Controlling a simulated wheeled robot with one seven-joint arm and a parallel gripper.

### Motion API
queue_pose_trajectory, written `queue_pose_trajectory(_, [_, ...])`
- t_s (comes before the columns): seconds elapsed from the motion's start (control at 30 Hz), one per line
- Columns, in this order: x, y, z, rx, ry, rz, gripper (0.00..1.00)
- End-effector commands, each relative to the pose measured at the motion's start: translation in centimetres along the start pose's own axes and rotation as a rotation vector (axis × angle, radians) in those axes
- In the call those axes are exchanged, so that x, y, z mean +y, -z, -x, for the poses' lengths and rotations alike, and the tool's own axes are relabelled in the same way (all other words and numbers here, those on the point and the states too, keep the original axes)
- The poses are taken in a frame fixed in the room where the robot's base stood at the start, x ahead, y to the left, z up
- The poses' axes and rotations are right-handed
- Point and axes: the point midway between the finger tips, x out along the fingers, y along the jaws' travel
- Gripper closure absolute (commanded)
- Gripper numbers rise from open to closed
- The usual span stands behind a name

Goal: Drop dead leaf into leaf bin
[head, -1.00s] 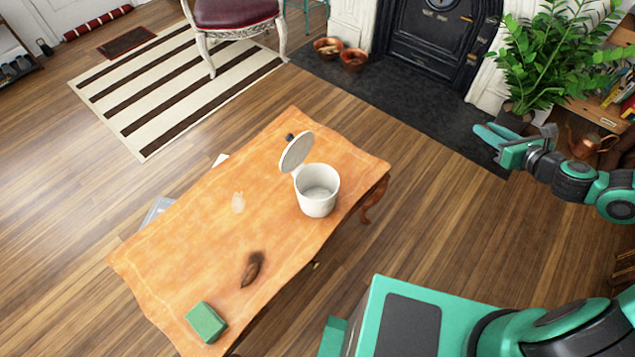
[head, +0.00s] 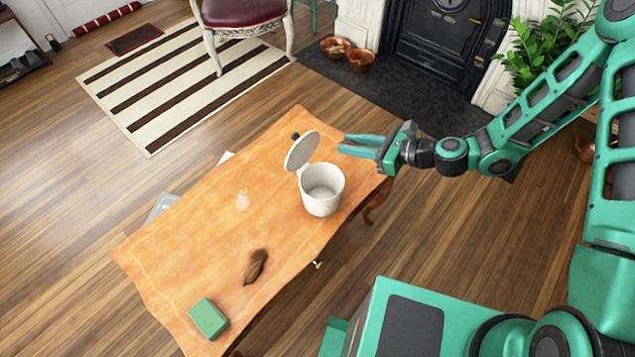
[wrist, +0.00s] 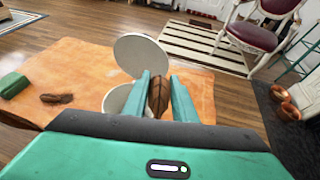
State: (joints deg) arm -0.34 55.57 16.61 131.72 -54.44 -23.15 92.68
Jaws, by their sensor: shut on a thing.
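My gripper (head: 361,146) is shut on a brown dead leaf (wrist: 158,96), which shows between the fingers in the wrist view. In the head view the leaf is too small or hidden to make out. The gripper is in the air at the right of the white leaf bin (head: 321,192), apart from it. The bin stands on the wooden table (head: 205,240) with its round lid (head: 301,151) tilted open. In the wrist view the lid (wrist: 142,55) rises behind the fingers, and they hide part of the bin (wrist: 115,98).
A brown leaf-like thing (head: 256,267) lies on the table nearer me. A green block (head: 208,319) is at the table's near corner, and a small dark object (head: 296,136) is behind the lid. A potted plant (head: 540,60) stands at the right by the fireplace.

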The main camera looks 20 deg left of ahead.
Motion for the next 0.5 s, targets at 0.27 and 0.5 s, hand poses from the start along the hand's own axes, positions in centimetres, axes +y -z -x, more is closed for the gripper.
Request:
queue_pose_trajectory(0.27, [5.3,-1.1,-3.5,0.0,-0.123,0.056,0.96])
queue_pose_trajectory(0.5, [5.9,-0.3,-4.3,0.001,-0.138,0.061,0.96])
